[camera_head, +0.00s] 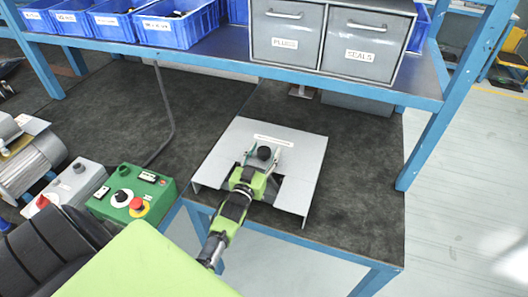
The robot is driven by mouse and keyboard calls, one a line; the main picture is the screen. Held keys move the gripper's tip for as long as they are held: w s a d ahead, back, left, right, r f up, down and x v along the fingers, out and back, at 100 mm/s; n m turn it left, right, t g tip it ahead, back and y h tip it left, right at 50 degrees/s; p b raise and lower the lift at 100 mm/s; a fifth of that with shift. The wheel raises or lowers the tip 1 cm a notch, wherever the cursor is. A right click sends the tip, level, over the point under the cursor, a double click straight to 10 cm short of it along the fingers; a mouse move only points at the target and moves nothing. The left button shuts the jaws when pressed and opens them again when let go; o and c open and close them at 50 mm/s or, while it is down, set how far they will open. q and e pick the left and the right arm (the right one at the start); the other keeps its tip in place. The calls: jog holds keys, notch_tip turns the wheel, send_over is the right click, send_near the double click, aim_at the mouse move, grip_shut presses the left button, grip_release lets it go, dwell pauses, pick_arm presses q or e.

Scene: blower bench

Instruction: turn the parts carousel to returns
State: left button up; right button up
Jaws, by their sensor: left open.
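A grey panel (225,160) stands on the dark bench top, with a small white label (273,140) too small to read. A round black knob (264,153) shows at the panel's middle, in front of the label. I cannot tell for certain that this is the parts carousel, and no returns marking is readable. My left gripper (263,158), green and black, reaches in from below. It is open, with its fingertips on either side of the knob; I cannot tell whether they touch it. The gripper hides part of the panel. My right gripper is not in view.
A blue-framed shelf (225,48) above the bench holds blue bins (180,28) and grey drawers labelled PLUGS (284,38) and SEALS (362,48). A green control box (132,194) with a red button and a motor (30,160) stand left. Dark bench is bare right of the panel.

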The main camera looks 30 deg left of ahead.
pick_arm(q)
grip_shut()
jog(key=shift+r+m+h, duration=0.15)
jog(key=shift+m+h, duration=0.25)
jog(key=shift+h, duration=0.1)
jog(key=shift+a+m+t+h, duration=0.1)
jog(key=shift+m+t+h, duration=0.2)
jog(key=shift+m+h, duration=0.6)
jog(key=shift+m+h+b, duration=0.7)
jog(key=shift+m+h, duration=0.4)
jog(key=shift+h, duration=1.3)
grip_release()
